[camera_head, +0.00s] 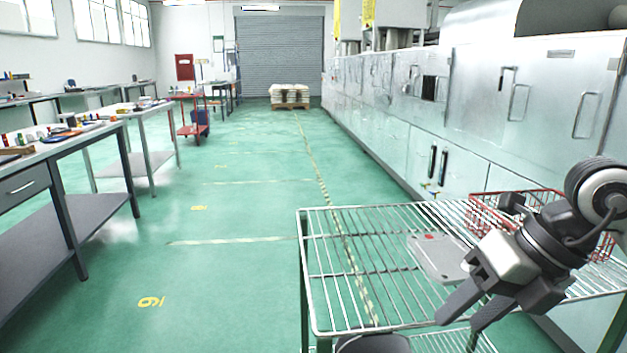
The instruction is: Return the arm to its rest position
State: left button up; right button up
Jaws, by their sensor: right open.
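My right gripper (461,314) comes in from the right in the head view. Its two dark fingers point down and to the left, spread apart, with nothing between them. It is over the front right part of a wire-shelf cart (318,268). A flat grey casting (436,262) with a small red mark lies on the cart's top shelf, behind and to the left of the gripper. The gripper hides part of the shelf and perhaps the casting's right edge. My left gripper is not in the head view.
A red wire basket (480,212) stands at the cart's back right, partly hidden behind my right arm. Steel cabinets (400,120) line the right side. Workbenches (60,150) and a red trolley (190,130) stand at left. The green floor (230,215) between is clear.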

jog(key=s+a+r+m+y+p, duration=0.2)
jog(key=a+r+m+y, duration=0.1)
jog(key=a+y, duration=0.5)
jog(key=s+a+r+m+y+p, duration=0.1)
jog(key=s+a+r+m+y, duration=0.15)
jog(key=a+y, duration=0.5)
jog(key=w+d+f+m+t+h+p, duration=0.1)
jog(key=w+d+f+m+t+h, duration=0.35)
jog(key=m+t, duration=0.5)
jog(key=w+d+f+m+t+h+p, duration=0.1)
jog(key=d+f+m+t+h, duration=0.35)
jog(key=m, duration=0.85)
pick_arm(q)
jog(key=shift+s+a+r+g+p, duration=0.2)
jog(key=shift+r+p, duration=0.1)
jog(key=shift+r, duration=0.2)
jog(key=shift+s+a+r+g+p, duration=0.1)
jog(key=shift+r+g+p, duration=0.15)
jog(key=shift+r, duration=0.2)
pick_arm(e)
jog(key=s+f+m+g+h, duration=0.2)
jog(key=s+f+m+h, duration=0.1)
jog(key=f, duration=0.6)
jog(key=s+f+m+g+h, duration=0.3)
jog(key=s+f, duration=0.4)
jog(key=f, duration=0.3)
jog(key=shift+s+f+m+g+h, duration=0.35)
jog(key=shift+m+h, duration=0.35)
jog(key=shift+h, duration=0.45)
